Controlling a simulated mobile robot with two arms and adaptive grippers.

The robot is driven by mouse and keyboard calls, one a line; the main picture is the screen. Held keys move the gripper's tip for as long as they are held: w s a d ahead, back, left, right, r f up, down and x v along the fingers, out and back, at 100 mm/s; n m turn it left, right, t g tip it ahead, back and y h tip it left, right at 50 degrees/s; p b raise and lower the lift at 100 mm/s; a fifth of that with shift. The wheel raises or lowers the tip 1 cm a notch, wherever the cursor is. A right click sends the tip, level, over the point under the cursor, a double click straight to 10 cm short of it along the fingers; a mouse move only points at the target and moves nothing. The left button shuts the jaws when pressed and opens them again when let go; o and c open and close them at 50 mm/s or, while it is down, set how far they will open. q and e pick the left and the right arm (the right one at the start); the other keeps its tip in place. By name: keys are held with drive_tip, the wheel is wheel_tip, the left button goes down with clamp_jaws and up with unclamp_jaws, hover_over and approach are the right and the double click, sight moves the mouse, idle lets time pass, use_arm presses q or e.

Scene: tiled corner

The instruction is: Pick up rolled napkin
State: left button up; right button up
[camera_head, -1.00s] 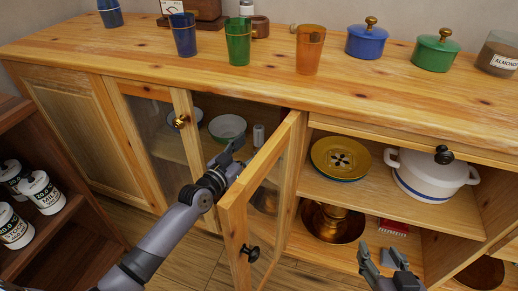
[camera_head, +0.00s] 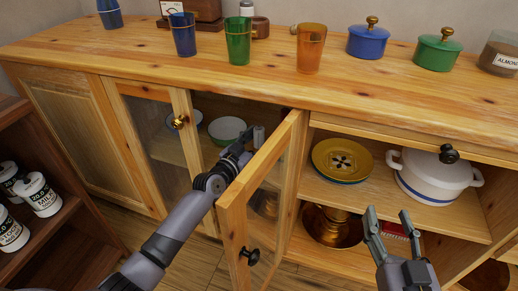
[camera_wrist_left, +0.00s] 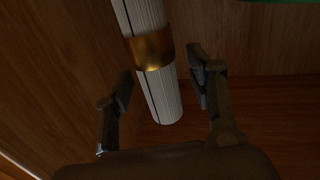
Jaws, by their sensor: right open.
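The rolled napkin (camera_wrist_left: 160,95) is a white ribbed roll with a gold ring (camera_wrist_left: 153,50) around it. In the left wrist view it stands tilted between the open fingers of my left gripper (camera_wrist_left: 162,74), with a gap on the right side; I cannot tell whether the left finger touches it. In the head view the napkin (camera_head: 258,136) is a small pale shape inside the cabinet, partly hidden by my left gripper (camera_head: 243,147), which reaches in behind the open glass door. My right gripper (camera_head: 388,222) is open and empty in front of the right-hand shelves.
The open glass door (camera_head: 232,215) stands out beside my left arm. A green-rimmed bowl (camera_head: 226,129) is left of the napkin. Cups line the countertop (camera_head: 130,55).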

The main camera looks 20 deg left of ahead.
use_arm(q)
drive_tip(key=c, duration=1.1)
drive_tip(key=shift+c, duration=0.2)
drive_tip(key=shift+r, duration=0.1)
